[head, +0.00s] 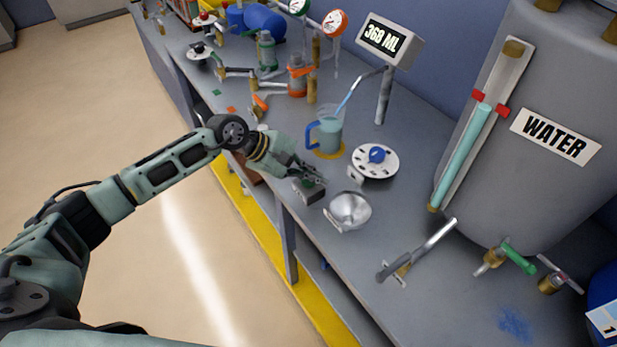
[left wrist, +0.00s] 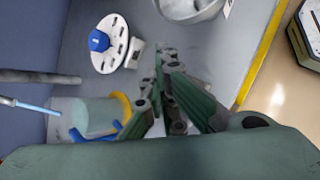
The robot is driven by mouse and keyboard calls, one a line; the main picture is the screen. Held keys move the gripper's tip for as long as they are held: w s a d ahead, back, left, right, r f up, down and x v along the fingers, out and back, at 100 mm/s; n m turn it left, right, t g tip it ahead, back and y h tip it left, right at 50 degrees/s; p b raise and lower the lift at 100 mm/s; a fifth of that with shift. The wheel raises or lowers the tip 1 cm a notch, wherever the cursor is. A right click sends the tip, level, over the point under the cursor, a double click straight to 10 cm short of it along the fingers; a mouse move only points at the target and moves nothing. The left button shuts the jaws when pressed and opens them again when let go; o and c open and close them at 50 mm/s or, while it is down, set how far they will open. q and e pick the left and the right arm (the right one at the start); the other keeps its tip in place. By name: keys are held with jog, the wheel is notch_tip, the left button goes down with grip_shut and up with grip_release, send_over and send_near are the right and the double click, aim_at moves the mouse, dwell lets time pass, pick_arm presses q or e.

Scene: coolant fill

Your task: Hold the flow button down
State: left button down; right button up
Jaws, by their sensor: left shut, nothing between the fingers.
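My left gripper (head: 318,178) reaches in from the left over the bench edge, fingers together and empty. Its fingers also show in the left wrist view (left wrist: 166,62). A small dark box (head: 309,194), probably the flow button's housing, sits just under the fingertips; the button itself is hidden, and I cannot tell whether they touch it. A clear jug (head: 328,138) with a blue handle stands beside the gripper on a yellow ring, holding bluish liquid. It also shows in the left wrist view (left wrist: 85,118). A light-blue spout or stream runs into it. The display (head: 388,40) reads 368 ML. My right gripper is out of view.
A lever (head: 415,252) and a grey WATER tank (head: 540,100) stand to the right. Valves and gauges crowd the bench's far end.

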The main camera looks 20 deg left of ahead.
aim_at(312, 185)
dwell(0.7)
pick_arm(q)
jog(key=shift+r+p, duration=0.3)
jog(key=shift+r, duration=0.65)
notch_tip(312, 185, up, 5)
jog(key=shift+p, duration=1)
